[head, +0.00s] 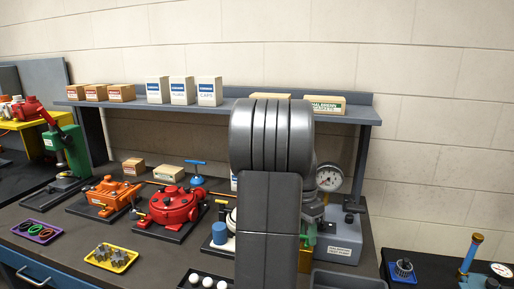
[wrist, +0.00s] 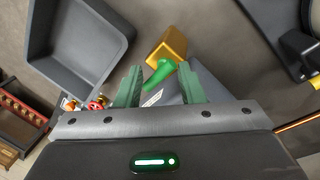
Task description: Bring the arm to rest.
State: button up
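My arm (head: 268,190) stands in the middle of the head view, a thick grey column with a rounded joint on top, and hides part of the bench. My gripper (wrist: 160,68) shows in the wrist view with two green fingers spread apart. A green cylindrical piece (wrist: 158,73) and a yellow block (wrist: 168,46) show between and beyond the fingertips. The fingers do not appear to close on either one. In the head view the gripper is mostly behind the arm; a bit of green beside the arm is too small to tell.
The bench holds an orange motor (head: 110,196), a red round motor (head: 173,205), a pressure gauge (head: 329,178) on a grey pump unit (head: 342,240), and a yellow tray (head: 110,259). A shelf (head: 225,108) with boxes runs behind the arm. A grey bin (wrist: 75,50) lies near the gripper.

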jog(key=shift+n, duration=0.7)
jog(key=shift+a, duration=0.1)
